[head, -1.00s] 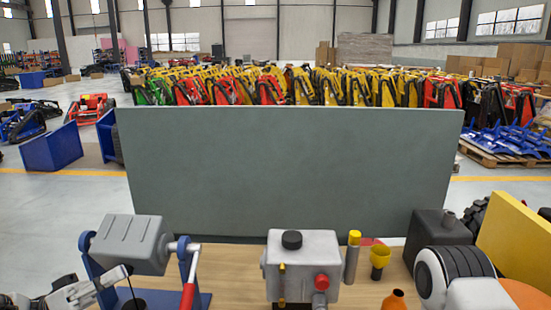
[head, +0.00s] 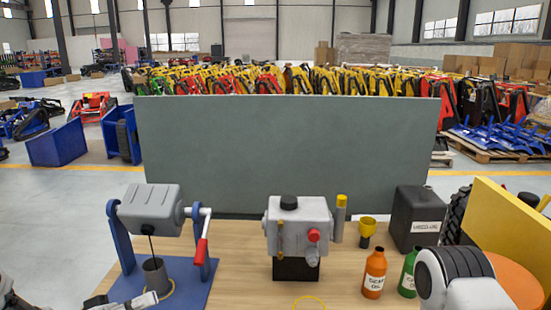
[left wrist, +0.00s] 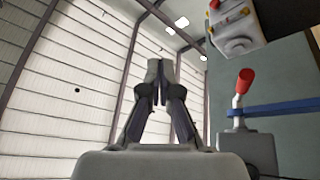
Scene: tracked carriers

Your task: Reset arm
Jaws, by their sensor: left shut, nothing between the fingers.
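My left gripper (head: 146,299) is at the lower left of the head view, low over the front of the bench by the blue stand's base. In the left wrist view its fingers (left wrist: 160,72) meet at the tips with nothing between them. My right arm shows at the lower right of the head view, but its gripper cannot be seen. A grey tilting container (head: 150,208) hangs in the blue stand (head: 119,238), which has a red-handled crank (head: 202,251). A dark grey cup (head: 155,275) stands under the container.
A grey machine (head: 298,225) on a black base stands mid-bench (head: 240,265). To its right are a yellow funnel (head: 367,226), an orange bottle (head: 374,274), a green bottle (head: 408,272), a black canister (head: 415,218) and a yellow panel (head: 508,225). A grey board (head: 285,150) rises behind.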

